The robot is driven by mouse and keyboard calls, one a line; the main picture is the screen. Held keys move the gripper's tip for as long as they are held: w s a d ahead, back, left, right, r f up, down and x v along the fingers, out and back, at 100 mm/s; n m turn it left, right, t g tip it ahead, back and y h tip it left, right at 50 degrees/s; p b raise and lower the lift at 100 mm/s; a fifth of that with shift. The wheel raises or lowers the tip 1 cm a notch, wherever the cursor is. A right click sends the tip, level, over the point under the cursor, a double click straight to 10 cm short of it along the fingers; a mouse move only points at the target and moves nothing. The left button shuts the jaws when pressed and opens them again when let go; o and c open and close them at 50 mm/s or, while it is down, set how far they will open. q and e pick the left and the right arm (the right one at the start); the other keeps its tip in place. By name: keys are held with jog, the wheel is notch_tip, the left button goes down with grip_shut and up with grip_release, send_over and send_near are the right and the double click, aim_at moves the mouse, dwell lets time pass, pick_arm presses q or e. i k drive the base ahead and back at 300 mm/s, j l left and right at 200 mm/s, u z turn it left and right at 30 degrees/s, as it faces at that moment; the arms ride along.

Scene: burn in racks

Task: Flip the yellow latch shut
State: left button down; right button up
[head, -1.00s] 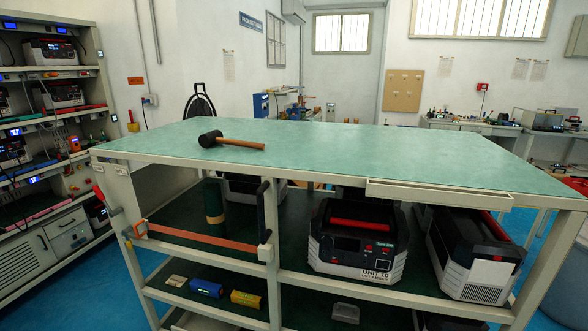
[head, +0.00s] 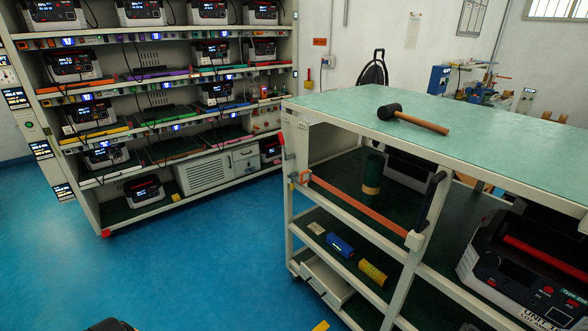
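I cannot clearly make out a yellow latch. A small orange-yellow piece (head: 304,177) sits on the left front post of the green-topped cart, at the left end of an orange bar (head: 355,207). The bar slopes across the cart's upper shelf opening to a pale block (head: 414,240) on the middle post. Whether any of these parts is the latch, and whether it is open or shut, is too small to tell.
The cart's green top (head: 350,103) carries a black mallet (head: 412,118). A device marked UNIT (head: 530,270) stands on its shelf. A tall rack (head: 165,110) of several devices stands at left. Blue floor (head: 200,240) between them is clear. A dark, yellow-edged object (head: 110,325) barely shows at bottom.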

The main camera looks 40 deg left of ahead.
aim_at(295, 174)
jog(key=j+u, duration=0.2)
jog(key=u, duration=0.75)
jog(key=i+j+z, duration=0.4)
jog(key=i+j, duration=0.15)
jog(key=i+j+z, duration=0.2)
jog(key=j, duration=0.3)
jog(key=i+j+z, duration=0.25)
jog(key=j, duration=0.15)
